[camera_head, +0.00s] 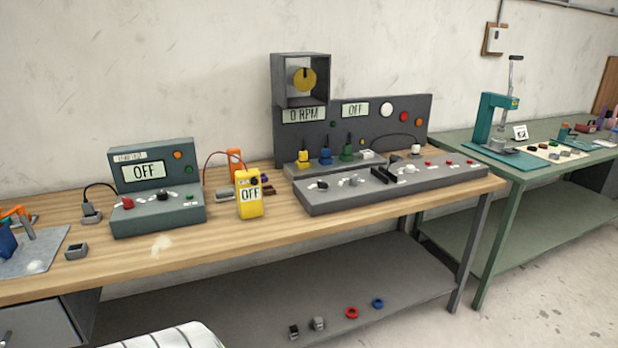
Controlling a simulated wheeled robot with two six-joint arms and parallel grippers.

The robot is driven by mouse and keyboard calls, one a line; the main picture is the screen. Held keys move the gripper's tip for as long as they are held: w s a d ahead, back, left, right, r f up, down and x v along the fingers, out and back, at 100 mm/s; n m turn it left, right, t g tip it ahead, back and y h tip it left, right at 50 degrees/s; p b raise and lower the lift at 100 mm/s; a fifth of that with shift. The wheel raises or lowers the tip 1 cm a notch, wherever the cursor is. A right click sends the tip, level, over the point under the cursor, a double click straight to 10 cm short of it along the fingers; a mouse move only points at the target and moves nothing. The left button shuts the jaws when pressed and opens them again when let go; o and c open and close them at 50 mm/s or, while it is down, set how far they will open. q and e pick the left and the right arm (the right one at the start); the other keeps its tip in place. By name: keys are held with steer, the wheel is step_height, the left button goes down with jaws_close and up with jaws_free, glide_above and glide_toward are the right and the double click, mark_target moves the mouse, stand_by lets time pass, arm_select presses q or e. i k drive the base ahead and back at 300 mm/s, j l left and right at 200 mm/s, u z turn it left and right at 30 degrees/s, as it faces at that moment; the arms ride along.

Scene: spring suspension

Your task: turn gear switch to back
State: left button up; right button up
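A long grey control panel (403,193) lies on the wooden workbench, with a row of small controls on its top. From left to right these include a black knob (321,185), a grey knob (353,180), a dark lever or slider block (384,175) and small red buttons (449,162). The labels are too small to read, so I cannot tell which control is the gear switch or which way it points. An upright panel (358,122) behind it reads "0 RPM" and "OFF".
A grey-green box (160,215) reading "OFF" and a yellow meter (249,205) stand left of the panel on the workbench (160,250). Yellow, blue and green plugs stand behind the controls. A green table (497,185) with a teal press (493,120) stands right. The panel's front is clear.

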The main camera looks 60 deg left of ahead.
mark_target(353, 182)
steer(key=u, duration=1.5)
steer(key=i+l+z, duration=0.1)
steer(key=i, duration=0.1)
